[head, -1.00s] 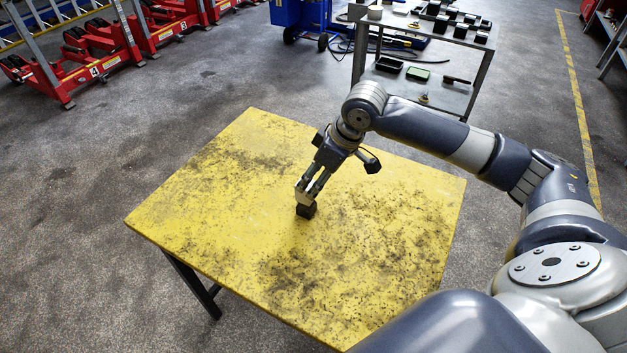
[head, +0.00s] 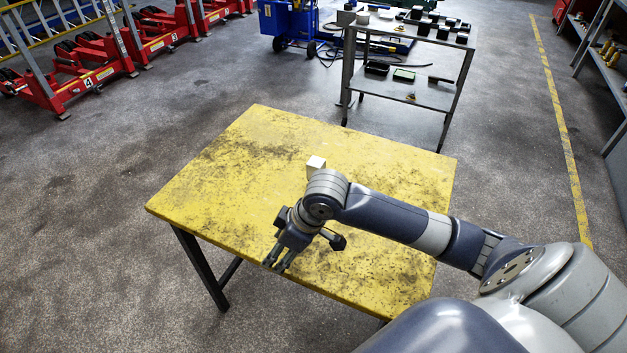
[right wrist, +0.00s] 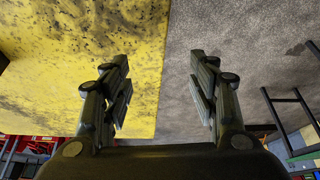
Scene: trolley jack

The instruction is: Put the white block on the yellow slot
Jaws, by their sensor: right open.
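A small white block (head: 316,164) stands on the yellow tabletop (head: 250,135), behind my right arm's wrist joint, which hides its lower part. My right gripper (head: 278,264) is over the table's front-left edge, nearer to me than the block and apart from it. In the right wrist view its fingers (right wrist: 160,60) are spread with nothing between them; the table edge and the floor show beyond. I cannot make out a distinct yellow slot; the worn tabletop is the large yellow surface. My left gripper is out of view.
A grey metal trolley (head: 400,95) with several dark items stands behind the table. Red jacks (head: 90,65) line the back left, a blue machine (head: 290,20) stands at the back, and shelving (head: 610,75) is at the right. The table's left half is mostly clear.

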